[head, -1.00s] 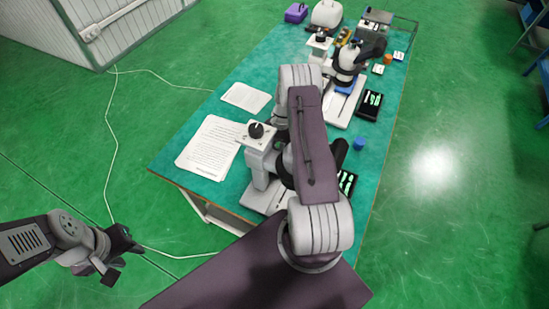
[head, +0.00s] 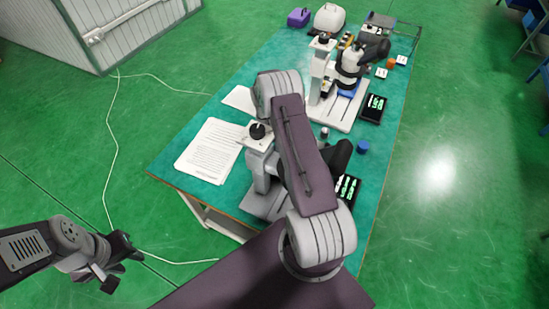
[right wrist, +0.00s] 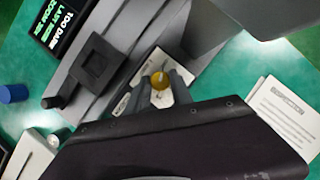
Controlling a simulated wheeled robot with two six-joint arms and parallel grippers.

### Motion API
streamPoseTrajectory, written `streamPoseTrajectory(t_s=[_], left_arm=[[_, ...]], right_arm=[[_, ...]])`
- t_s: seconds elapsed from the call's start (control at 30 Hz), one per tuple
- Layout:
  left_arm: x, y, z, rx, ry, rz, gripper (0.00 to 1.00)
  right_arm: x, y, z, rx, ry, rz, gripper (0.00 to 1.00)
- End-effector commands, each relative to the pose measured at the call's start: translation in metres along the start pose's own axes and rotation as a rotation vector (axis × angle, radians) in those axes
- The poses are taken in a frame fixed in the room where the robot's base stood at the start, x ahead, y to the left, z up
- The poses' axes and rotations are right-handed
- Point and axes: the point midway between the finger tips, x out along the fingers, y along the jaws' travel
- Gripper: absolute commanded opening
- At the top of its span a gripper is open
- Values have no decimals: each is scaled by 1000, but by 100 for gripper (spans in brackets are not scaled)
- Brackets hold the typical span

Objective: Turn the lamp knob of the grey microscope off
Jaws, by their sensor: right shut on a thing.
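The grey microscope (head: 262,205) stands at the near end of the teal bench in the head view, partly hidden behind my right arm. A black knob (head: 257,130) tops its column. The knob's marking is not readable. The right gripper is hidden in the head view. My left gripper (head: 122,266) is open and empty, off the bench over the green floor at the lower left.
A small black screen (head: 347,188) with green text stands beside the microscope; it also shows in the right wrist view (right wrist: 60,25). A blue cap (head: 363,146) and paper sheets (head: 209,152) lie nearby. A white microscope (head: 321,65) stands further back.

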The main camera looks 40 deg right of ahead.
Motion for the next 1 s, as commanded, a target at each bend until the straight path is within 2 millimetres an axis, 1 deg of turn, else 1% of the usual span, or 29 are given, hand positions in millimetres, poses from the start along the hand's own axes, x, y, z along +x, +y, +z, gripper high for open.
streamPoseTrajectory(t_s=[0.3, 0.83, 0.87, 0.9, 0.93, 1.0], left_arm=[[0, 0, 0, 0, 0, 0, 36], [0, 0, 0, 0, 0, 0, 36], [0, 0, 0, 0, 0, 0, 36], [0, 0, 0, 0, 0, 0, 36], [0, 0, 0, 0, 0, 0, 36], [0, 0, 0, 0, 0, 0, 36]], right_arm=[[-1, -1, 0, -95, 2, 40, 0], [0, -1, 0, -114, 2, 47, 0], [0, -1, 0, -114, 2, 47, 32], [0, -1, 0, -114, 2, 47, 44], [0, -1, 0, -114, 2, 47, 49], [0, -1, 0, -113, 2, 47, 49]])
